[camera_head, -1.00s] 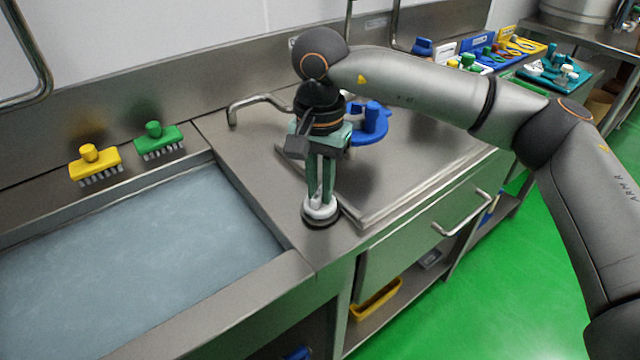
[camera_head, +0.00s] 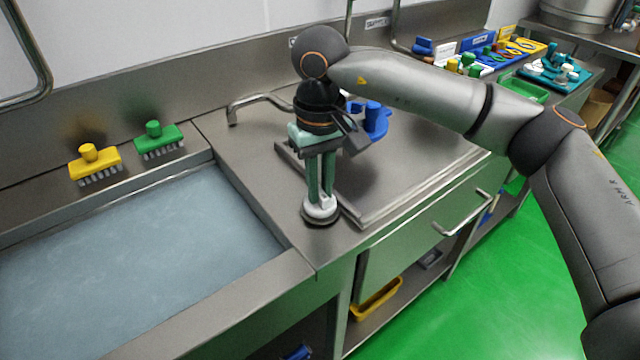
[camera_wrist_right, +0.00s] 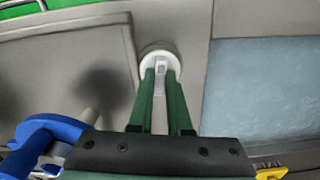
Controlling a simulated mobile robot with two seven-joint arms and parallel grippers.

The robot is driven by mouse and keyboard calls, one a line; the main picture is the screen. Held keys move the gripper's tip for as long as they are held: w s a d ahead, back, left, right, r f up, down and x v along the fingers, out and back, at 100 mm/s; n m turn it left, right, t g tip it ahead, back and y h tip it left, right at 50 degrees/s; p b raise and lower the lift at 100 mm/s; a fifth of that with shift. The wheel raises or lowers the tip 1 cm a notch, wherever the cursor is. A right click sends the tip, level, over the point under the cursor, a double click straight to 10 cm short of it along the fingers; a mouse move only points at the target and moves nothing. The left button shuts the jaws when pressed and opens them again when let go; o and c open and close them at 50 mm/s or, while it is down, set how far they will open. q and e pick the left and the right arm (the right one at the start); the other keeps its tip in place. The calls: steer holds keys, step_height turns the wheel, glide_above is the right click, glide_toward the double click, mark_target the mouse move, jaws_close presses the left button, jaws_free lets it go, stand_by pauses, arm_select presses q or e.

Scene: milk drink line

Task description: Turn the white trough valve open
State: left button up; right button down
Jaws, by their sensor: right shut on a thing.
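The white trough valve (camera_head: 320,209) is a round white knob on a dark base, on the steel counter between the water trough and the raised-edge steel panel. It also shows in the right wrist view (camera_wrist_right: 160,55), where a white grip stands between my fingers. My right gripper (camera_head: 321,198) points down from above, its green fingers shut on the valve's grip. The right wrist view shows the two green fingertips (camera_wrist_right: 161,72) on either side of it. The fingers hide part of the knob. My left gripper is not in view.
The trough (camera_head: 130,250) of water lies to the left, with a yellow brush (camera_head: 95,163) and a green brush (camera_head: 158,140) on its back ledge. A curved steel spout (camera_head: 255,102) and a blue object (camera_head: 376,120) stand behind the gripper. A drawer handle (camera_head: 462,212) sticks out at the front.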

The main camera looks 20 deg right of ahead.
mark_target(320, 191)
steer(key=shift+n, duration=1)
steer(key=c, duration=0.9)
jaws_free()
steer(key=shift+o, duration=0.2)
step_height(320, 191, up, 13)
steer(key=p, duration=0.2)
steer(key=shift+f, duration=0.2)
